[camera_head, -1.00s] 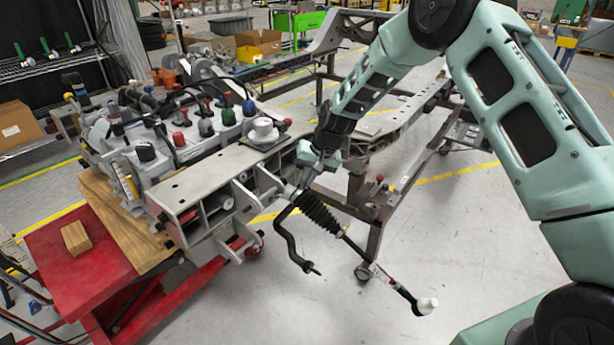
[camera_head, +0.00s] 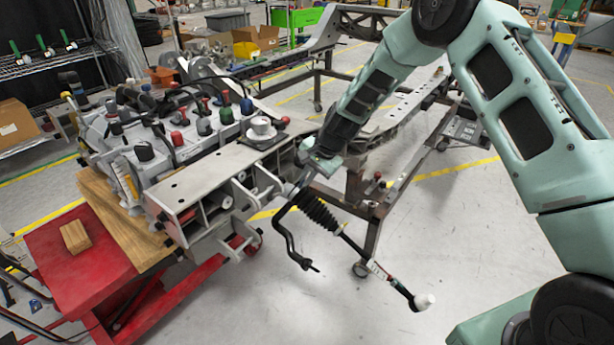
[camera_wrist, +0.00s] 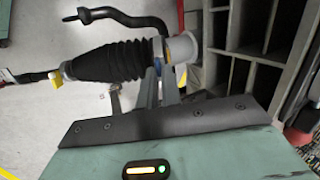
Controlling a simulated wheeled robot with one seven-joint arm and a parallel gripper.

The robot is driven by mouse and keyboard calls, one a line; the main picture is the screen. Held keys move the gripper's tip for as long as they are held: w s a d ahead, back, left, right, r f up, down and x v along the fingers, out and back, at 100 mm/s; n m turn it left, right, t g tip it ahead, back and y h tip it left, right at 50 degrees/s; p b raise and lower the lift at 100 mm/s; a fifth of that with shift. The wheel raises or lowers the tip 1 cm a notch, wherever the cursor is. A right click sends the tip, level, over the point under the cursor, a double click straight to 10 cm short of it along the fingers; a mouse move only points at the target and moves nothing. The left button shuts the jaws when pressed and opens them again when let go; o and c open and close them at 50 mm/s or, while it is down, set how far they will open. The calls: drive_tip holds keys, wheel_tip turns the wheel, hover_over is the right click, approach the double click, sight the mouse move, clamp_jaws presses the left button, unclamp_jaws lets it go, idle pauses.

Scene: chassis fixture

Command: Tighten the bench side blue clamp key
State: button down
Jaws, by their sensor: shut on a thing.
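The blue clamp key shows in the wrist view only as a small blue piece (camera_wrist: 169,75) between my fingertips, at the joint of the black bellows (camera_wrist: 105,62) and the grey cylinder (camera_wrist: 184,48). My gripper (camera_head: 298,187) reaches down to the right end of the grey chassis frame, where the bellows rod meets it. In the wrist view my gripper (camera_wrist: 160,78) has its two grey fingers close together, shut on the blue clamp key. My fingers and palm hide most of the key, so its turn angle cannot be told.
A bent black bar (camera_head: 288,235) hangs beside the bellows rod, which ends in a white tip (camera_head: 424,302). The chassis frame (camera_head: 205,187) lies left of my gripper. A red cart (camera_head: 80,265) carries a wooden block (camera_head: 75,236). A metal bench frame (camera_head: 375,195) stands behind. Floor at front right is clear.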

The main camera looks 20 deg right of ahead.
idle(0.4)
drive_tip(key=c, duration=1.6)
unclamp_jaws()
drive_tip(key=shift+d+r, duration=0.1)
drive_tip(key=v, duration=1.7)
drive_tip(key=shift+w+r+b, duration=0.1)
drive_tip(key=shift+r+b, duration=0.05)
drive_tip(key=shift+b, duration=0.25)
